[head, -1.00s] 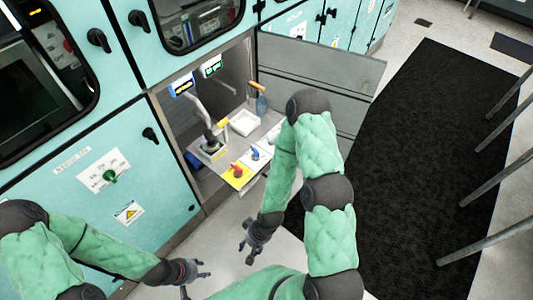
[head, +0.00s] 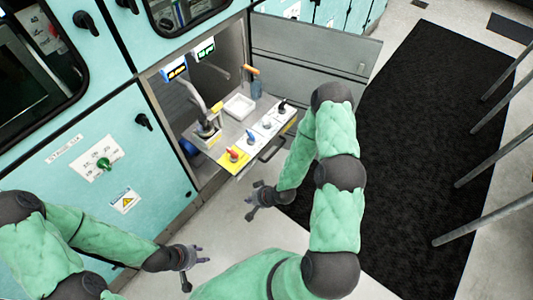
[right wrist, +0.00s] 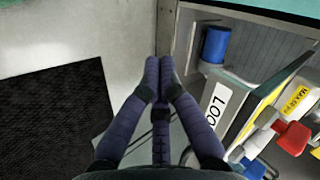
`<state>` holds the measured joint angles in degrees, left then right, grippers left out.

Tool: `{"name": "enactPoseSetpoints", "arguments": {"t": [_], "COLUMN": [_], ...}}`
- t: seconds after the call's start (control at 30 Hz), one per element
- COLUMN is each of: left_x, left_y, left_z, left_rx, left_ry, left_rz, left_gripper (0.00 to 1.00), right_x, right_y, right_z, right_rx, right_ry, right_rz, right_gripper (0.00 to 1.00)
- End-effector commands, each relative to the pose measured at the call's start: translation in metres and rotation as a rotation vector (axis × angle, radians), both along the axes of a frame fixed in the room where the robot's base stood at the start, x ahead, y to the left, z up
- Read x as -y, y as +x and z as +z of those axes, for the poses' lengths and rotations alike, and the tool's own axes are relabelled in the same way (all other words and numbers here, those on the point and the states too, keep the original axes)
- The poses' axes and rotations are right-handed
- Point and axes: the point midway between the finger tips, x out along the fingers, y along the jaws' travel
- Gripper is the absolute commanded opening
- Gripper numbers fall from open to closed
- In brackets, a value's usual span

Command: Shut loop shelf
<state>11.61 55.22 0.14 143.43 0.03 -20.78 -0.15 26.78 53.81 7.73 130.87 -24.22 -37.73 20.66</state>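The loop shelf (head: 235,130) sticks out of a low opening in the cabinet. It carries a white tray, and colored levers line its yellow and white front strip. A dark handle (head: 272,150) shows at its front. In the right wrist view, a partly hidden white label (right wrist: 212,110) reading "LOO" and red and blue levers are at the right. My left gripper (head: 195,268) is open and empty, lower left of the shelf.
A grey door panel (head: 310,55) stands open at the right of the opening. A black mat (head: 400,170) lies on the floor at the right, near several slanted grey poles.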

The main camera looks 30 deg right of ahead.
Motion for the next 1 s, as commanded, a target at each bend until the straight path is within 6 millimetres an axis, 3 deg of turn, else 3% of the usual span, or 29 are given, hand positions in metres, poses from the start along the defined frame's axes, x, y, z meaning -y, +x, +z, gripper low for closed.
{"name": "enactPoseSetpoints", "arguments": {"t": [0.03,0.1,0.23,0.37,0.5,0.77,1.0], "left_x": [0.000,0.000,0.000,0.000,0.000,0.000,0.000], "left_y": [0.000,0.000,0.000,0.000,0.000,0.000,0.000], "left_z": [-0.004,-0.007,-0.012,-0.017,-0.021,-0.024,-0.029], "left_rx": [0.000,0.000,0.000,0.000,0.000,0.000,0.000], "left_ry": [0.000,0.000,0.000,0.000,0.000,0.000,0.000], "left_rz": [0.000,0.000,0.000,0.000,0.000,0.000,0.000], "left_gripper": [0.40,0.40,0.40,0.40,0.40,0.40,0.40], "right_x": [0.022,0.048,0.097,0.142,0.177,0.198,0.189], "right_y": [0.017,0.038,0.058,0.056,0.034,0.004,0.023], "right_z": [-0.006,-0.005,0.002,0.016,0.031,0.047,0.047], "right_rx": [0.068,0.165,0.335,0.482,0.587,0.645,0.645], "right_ry": [0.038,0.103,0.251,0.424,0.605,0.781,0.792], "right_rz": [-0.081,-0.172,-0.312,-0.404,-0.443,-0.440,-0.435], "right_gripper": [0.00,0.00,0.00,0.00,0.00,0.00,0.00]}}
